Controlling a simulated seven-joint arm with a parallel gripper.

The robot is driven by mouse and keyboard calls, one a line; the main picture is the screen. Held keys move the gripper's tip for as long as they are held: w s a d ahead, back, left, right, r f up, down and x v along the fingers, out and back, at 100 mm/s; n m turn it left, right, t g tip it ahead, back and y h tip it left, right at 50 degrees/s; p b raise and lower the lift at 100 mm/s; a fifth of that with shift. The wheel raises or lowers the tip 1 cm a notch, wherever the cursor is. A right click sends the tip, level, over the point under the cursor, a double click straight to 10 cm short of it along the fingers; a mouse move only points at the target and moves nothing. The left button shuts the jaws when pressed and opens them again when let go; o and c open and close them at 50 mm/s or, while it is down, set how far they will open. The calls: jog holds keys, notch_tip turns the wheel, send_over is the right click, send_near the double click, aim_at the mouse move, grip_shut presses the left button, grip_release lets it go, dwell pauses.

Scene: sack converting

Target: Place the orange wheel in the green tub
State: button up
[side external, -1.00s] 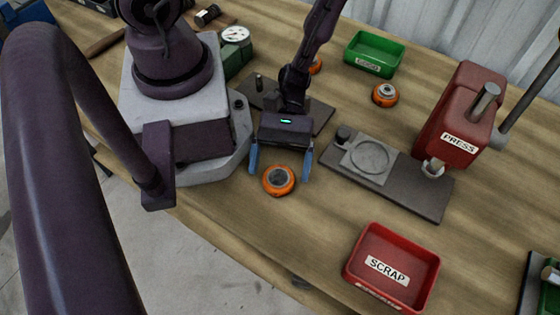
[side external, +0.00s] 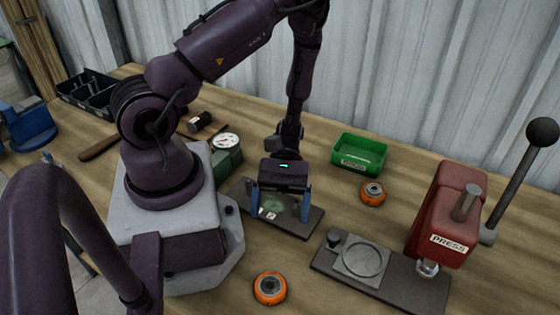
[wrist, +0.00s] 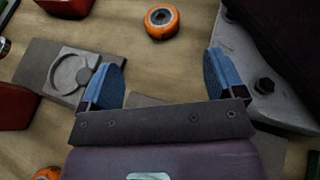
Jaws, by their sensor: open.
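One orange wheel (side external: 270,288) with a dark hub lies flat on the bench in front of the arm base. It also appears ahead of the fingers in the wrist view (wrist: 162,20). Another orange wheel (side external: 372,192) lies just in front of the green tub. The green tub (side external: 374,169) has a label on its front wall and looks empty; it is not in the wrist view. My gripper (side external: 280,215) is open and empty, pointing down above the bench, with blue fingers spread.
A dark plate (side external: 308,224) lies behind my gripper in the picture. The red press (side external: 440,215) and its grey base plate (side external: 335,262) stand to the right, with a long black-knobbed lever. A dial gauge (side external: 226,142) is beside my base. A red tray (wrist: 66,5) shows in the wrist view.

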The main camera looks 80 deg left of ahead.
jog(key=w+r+m+t+y, duration=0.1)
jog(key=r+m+y, duration=0.4)
jog(key=r, duration=0.5)
jog(key=w+a+r+m+t+y, duration=0.1)
jog(key=w+r+m+t+y, duration=0.1)
jog(key=r, duration=0.8)
jog(key=m+t+y, duration=0.1)
jog(key=m+y, duration=0.1)
jog(key=m, duration=0.1)
jog(key=shift+a+r+m+t+y, duration=0.25)
jog(key=shift+r+m+t+y, duration=0.15)
jog(key=shift+o, duration=0.3)
notch_tip(320, 180, up, 8)
jog(key=s+m+t+y, duration=0.2)
jog(key=t, duration=0.3)
jog(key=shift+s+a+r+m+t+y, duration=0.2)
jog(key=shift+a+m+t+y, duration=0.2)
jog(key=shift+a, duration=0.05)
